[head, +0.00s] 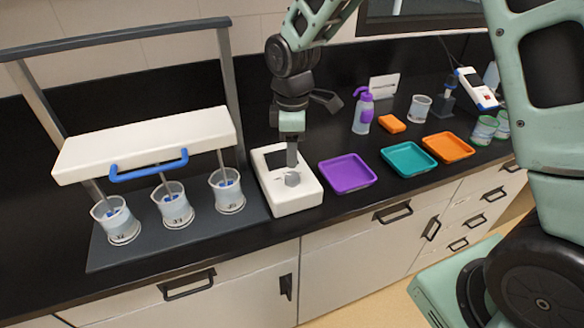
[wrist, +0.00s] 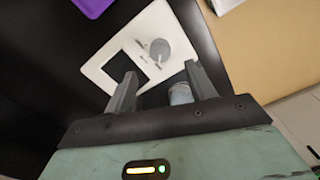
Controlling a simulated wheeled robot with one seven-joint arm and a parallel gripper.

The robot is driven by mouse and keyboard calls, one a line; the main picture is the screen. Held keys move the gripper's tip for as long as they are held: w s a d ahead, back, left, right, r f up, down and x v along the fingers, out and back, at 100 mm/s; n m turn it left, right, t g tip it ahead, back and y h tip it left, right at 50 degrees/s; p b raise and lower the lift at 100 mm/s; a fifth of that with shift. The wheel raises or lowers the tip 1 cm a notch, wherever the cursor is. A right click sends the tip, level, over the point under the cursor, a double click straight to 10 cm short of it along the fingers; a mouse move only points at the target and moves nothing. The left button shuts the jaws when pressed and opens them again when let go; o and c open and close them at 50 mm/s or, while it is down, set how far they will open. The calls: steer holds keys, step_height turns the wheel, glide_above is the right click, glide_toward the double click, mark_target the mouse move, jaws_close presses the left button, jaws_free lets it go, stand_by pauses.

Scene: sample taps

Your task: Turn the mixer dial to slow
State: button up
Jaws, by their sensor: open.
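The mixer (head: 308,196) is a white box on the black counter, with a dark square panel on top; it also shows in the wrist view (wrist: 101,72). Its grey dial (head: 292,180) sits near the front of the top face and shows clearly in the wrist view (wrist: 160,49). Small marks lie near the dial, too small to read. My gripper (head: 292,158) is over the mixer, pointing down, and partly covers it in the head view. In the wrist view my gripper (wrist: 159,70) is open and empty, with the dial just beyond the fingertips, apparently apart from them.
A rack with a white bar and blue handle (head: 148,166) stands left, with beakers (head: 227,196) on its dark base. Purple (head: 347,173), teal (head: 408,159) and orange (head: 448,147) trays lie right. A purple-topped bottle (head: 362,114) stands behind. The counter's front edge is close.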

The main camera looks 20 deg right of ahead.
mark_target(292, 176)
step_height(292, 176, down, 8)
steer(key=shift+r+p, duration=0.25)
steer(key=shift+p, duration=0.3)
steer(key=shift+c, duration=0.3)
steer(key=c, duration=0.9)
